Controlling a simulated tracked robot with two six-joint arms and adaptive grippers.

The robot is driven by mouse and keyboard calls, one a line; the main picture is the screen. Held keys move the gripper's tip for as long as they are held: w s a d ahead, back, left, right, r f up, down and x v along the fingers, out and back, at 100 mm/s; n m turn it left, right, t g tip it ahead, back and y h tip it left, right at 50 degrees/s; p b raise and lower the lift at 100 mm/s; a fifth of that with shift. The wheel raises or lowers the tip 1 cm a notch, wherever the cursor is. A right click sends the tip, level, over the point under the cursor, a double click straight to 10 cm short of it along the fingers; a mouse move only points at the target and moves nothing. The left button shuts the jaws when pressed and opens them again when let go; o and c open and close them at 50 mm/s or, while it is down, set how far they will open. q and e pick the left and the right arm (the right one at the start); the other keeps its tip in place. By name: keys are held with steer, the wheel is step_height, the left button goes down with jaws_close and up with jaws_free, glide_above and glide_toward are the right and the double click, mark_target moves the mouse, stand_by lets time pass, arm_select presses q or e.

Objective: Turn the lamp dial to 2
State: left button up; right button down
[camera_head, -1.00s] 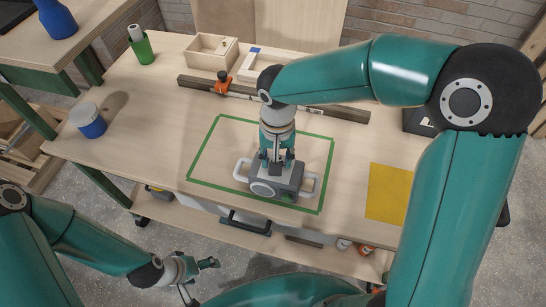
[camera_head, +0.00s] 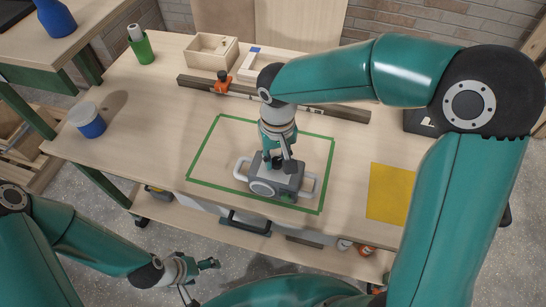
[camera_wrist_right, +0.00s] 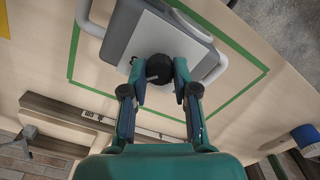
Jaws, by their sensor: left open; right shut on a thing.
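The lamp (camera_head: 280,182) is a grey box with a pale handle on each side, standing inside the green tape outline on the workbench. It also shows in the right wrist view (camera_wrist_right: 178,42). Its black dial (camera_wrist_right: 159,68) sits on the top face. My right gripper (camera_head: 276,161) comes down from above; in the wrist view its fingers (camera_wrist_right: 160,82) are closed on either side of the dial. My left gripper (camera_head: 205,268) is open and empty, low in front of the bench, away from the lamp.
The workbench (camera_head: 160,130) holds a yellow mat (camera_head: 390,193) at right, a blue-and-white jar (camera_head: 88,120) at left, and a green cup (camera_head: 142,50) and wooden box (camera_head: 211,51) at the back. A long dark rail (camera_head: 335,111) with an orange clamp (camera_head: 222,83) lies behind the tape.

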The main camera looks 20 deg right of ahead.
mark_target(277, 160)
steer(key=n, duration=0.4)
steer(key=shift+n, duration=2.2)
steer(key=c, duration=0.9)
jaws_free()
steer(key=shift+r, duration=0.1)
step_height(277, 160, up, 12)
steer(key=shift+f, duration=0.1)
